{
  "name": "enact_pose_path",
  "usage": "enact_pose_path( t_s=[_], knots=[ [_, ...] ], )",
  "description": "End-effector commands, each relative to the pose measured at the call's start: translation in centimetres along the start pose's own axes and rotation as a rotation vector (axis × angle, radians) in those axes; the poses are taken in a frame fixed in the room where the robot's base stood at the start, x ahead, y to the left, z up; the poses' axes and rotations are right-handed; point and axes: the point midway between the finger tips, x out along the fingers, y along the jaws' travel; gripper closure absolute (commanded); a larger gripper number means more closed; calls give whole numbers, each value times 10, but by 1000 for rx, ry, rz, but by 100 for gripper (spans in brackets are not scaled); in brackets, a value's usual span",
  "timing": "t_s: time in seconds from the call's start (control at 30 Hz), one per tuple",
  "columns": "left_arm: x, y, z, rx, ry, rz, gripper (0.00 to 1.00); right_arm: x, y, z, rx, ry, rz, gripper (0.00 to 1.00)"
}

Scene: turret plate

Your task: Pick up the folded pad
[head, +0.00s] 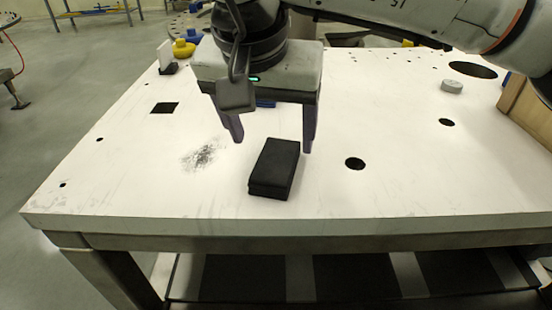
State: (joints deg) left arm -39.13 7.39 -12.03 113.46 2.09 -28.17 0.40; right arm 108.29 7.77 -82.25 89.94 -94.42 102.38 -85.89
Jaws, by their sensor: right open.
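The folded pad (275,167) is a dark, nearly black block with a seam along its side. It lies flat on the white table (390,195), near the front middle. My right gripper (271,146) points down above and just behind the pad. Its two fingers are spread apart, with nothing between them. The fingertips look apart from the pad, but their exact height over the table is hard to tell. My left gripper is not in view.
The table top has several dark holes, a square cutout (164,108) and a dark scuff. A grey disc (451,86) and a wooden box (527,112) are at the right. A yellow knob-like piece (183,48) and a small dark holder with a white card (166,58) stand at the back left.

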Motion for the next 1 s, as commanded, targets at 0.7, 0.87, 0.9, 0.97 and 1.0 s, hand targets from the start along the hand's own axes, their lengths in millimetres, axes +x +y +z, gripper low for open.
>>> enact_pose_path(
  t_s=[0.7,0.87,0.9,0.97,1.0],
  knots=[
    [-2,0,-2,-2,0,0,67,77,0,3,2,-1,0,27],
    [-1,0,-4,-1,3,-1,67,76,0,2,2,-1,0,32],
    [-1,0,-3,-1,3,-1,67,76,0,2,2,-1,0,38],
    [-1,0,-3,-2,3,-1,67,76,0,2,2,-1,0,48],
    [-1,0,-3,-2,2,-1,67,76,0,2,2,-1,0,55]
  ],
)
